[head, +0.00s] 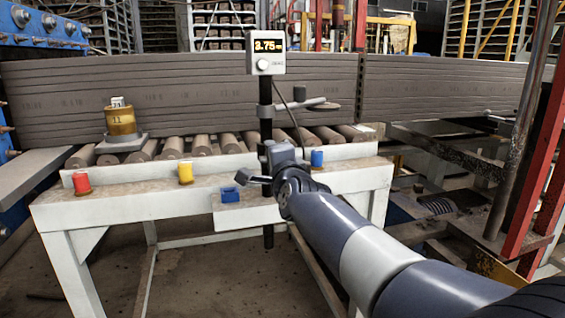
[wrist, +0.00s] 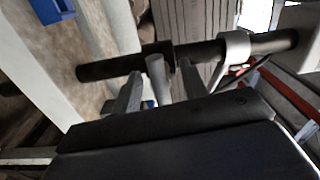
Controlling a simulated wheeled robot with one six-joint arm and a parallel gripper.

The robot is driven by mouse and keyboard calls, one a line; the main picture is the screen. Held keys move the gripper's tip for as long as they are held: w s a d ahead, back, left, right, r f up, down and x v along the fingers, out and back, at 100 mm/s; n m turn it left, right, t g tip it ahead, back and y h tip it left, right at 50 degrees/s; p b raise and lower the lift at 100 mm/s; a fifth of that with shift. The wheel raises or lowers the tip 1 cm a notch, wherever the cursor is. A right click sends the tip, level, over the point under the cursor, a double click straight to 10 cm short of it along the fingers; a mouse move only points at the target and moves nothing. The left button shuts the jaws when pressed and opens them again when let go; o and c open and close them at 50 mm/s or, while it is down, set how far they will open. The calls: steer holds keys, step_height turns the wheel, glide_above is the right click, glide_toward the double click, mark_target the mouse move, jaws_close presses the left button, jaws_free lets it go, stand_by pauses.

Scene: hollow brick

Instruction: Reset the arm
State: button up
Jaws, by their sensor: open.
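My grey and blue arm reaches in from the lower right of the head view. My gripper (head: 256,180) is at its end, in front of the black post (head: 266,110) near the table's front edge. In the wrist view my gripper (wrist: 160,85) shows two fingers spread apart. A pale grey rod shows between the fingers; I cannot tell whether they touch it. Nothing is clearly held. The black post (wrist: 110,68) crosses the wrist view just beyond the fingertips.
A white table (head: 130,196) carries red (head: 81,183), yellow (head: 185,173) and blue (head: 317,158) pieces and a blue tray (head: 230,194). A brass weight (head: 121,122) stands by the rollers (head: 174,147). A display (head: 267,52) tops the post. Red beams (head: 540,160) stand at right.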

steer(key=shift+r+n+p, duration=0.25)
steer(key=shift+n+p, duration=0.55)
steer(key=shift+n, duration=0.3)
steer(key=n+p, duration=0.6)
steer(key=shift+f+p, duration=0.1)
steer(key=shift+p, duration=0.25)
steer(key=shift+f+n, duration=0.2)
steer(key=shift+n, duration=0.1)
